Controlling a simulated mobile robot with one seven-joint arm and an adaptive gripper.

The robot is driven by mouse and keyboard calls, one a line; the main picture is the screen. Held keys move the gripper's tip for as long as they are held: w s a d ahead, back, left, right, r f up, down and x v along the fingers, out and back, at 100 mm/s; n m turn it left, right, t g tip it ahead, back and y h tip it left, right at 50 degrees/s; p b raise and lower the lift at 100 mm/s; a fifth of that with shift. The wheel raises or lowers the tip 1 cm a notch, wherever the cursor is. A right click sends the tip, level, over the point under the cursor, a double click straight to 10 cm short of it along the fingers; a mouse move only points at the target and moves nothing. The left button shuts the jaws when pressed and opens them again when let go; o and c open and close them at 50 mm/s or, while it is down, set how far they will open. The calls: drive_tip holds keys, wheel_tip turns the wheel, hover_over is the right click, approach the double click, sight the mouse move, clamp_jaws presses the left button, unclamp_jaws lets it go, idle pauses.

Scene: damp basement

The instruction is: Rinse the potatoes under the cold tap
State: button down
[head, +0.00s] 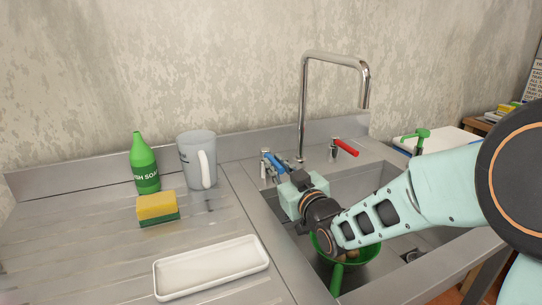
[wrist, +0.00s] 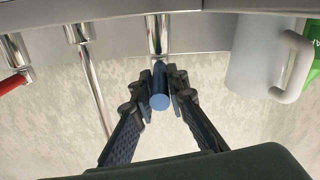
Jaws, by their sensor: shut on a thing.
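My gripper (wrist: 160,85) is shut on the blue lever (wrist: 160,102) of the cold tap, one finger on each side of it. In the head view the blue lever (head: 272,163) shows just beyond the gripper body, at the back left of the sink. The chrome spout (head: 304,105) arches over the sink, and I see no water stream below its outlet. A green colander (head: 337,278) sits in the sink under my arm. Brownish potatoes (head: 352,254) show in it, mostly hidden by the arm.
A red tap lever (head: 346,147) is right of the spout. On the drainboard stand a green soap bottle (head: 145,165), a grey mug (head: 198,160), a yellow-green sponge (head: 157,207) and an empty white tray (head: 211,268). The mug (wrist: 262,62) is near my gripper in the wrist view.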

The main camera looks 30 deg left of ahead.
drive_tip(key=shift+r+p, duration=0.25)
drive_tip(key=shift+p, duration=0.4)
drive_tip(key=shift+a+r+g+h+p, duration=0.1)
drive_tip(key=shift+r+g+h+p, duration=0.55)
drive_tip(key=shift+p, duration=2.1)
drive_tip(key=shift+f+h+b, duration=0.25)
drive_tip(key=shift+f+b, duration=0.1)
idle(1.4)
drive_tip(key=shift+f+b, duration=0.1)
drive_tip(key=shift+b, duration=0.35)
drive_tip(key=shift+f+b, duration=0.1)
drive_tip(key=shift+b, duration=0.55)
drive_tip(key=t+y+b, duration=0.1)
drive_tip(key=b, duration=0.5)
drive_tip(key=shift+f+y+b, duration=0.3)
drive_tip(key=shift+f+b, duration=0.1)
drive_tip(key=shift+r, duration=0.1)
drive_tip(key=c, duration=1.9)
unclamp_jaws()
